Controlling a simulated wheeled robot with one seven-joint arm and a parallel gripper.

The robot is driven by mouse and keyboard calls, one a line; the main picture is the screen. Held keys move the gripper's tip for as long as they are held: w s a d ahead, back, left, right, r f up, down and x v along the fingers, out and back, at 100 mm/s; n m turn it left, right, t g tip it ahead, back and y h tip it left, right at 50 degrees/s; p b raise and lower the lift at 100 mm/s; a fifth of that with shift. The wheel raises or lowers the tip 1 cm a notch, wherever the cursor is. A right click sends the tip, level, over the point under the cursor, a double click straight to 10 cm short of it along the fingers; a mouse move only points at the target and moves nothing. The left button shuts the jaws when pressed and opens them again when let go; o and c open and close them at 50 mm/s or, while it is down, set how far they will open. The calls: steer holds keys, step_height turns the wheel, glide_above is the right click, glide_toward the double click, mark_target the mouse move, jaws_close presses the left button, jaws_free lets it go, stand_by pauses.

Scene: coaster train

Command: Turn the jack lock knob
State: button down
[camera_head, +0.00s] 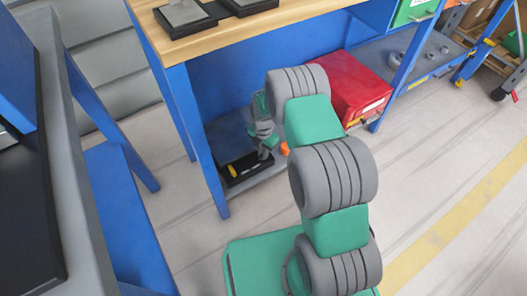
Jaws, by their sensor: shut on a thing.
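My green and grey arm reaches down to the shelf under the workbench. My gripper (252,160) is small and partly hidden at the arm's far end, low over a black jack (236,178). The jack sits on the lower shelf and shows a small yellow part. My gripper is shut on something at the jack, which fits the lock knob. The knob itself is hidden by the gripper, and its turn angle cannot be seen.
A red box (358,88) stands on the shelf to the right, close to my arm. The blue bench leg (204,150) is just left of the jack. The wooden bench top (240,32) overhangs the shelf. Open floor (440,165) lies to the right.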

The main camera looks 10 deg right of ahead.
steer(key=shift+w+d, duration=0.1)
steer(key=shift+w, duration=0.05)
steer(key=c, duration=1.7)
jaws_free()
steer(key=shift+o, duration=1.3)
step_height(320, 180, up, 8)
steer(key=p, duration=0.3)
steer(key=shift+f, duration=0.1)
